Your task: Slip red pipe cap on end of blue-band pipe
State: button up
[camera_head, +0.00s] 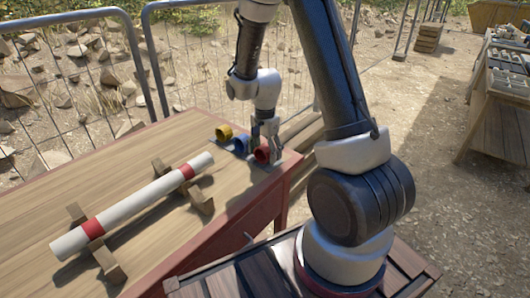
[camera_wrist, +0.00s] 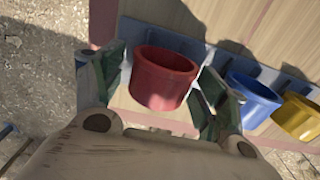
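The red cap (camera_head: 262,155) is at the right end of a row of caps at the table's far right corner. In the wrist view the red cap (camera_wrist: 163,80) sits between the two fingers of my gripper (camera_wrist: 162,74). Narrow gaps seem to show beside it, so the gripper looks open around it; contact is hard to judge. In the head view my gripper (camera_head: 264,142) is down at the cap. A white pipe (camera_head: 140,201) lies on wooden supports; its visible bands are red, and I see no blue band. Both pipe ends look bare.
A blue cap (camera_wrist: 252,98) and a yellow cap (camera_wrist: 298,115) stand beside the red one on a grey-blue holder. The wooden table (camera_head: 40,197) has free room around the pipe. Wooden supports (camera_head: 200,201) hold the pipe off the tabletop. A wire fence (camera_head: 75,90) stands behind.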

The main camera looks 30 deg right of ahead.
aim_at(265, 145)
jog(key=c, duration=0.7)
jog(key=shift+o, duration=0.2)
jog(key=shift+r, duration=4)
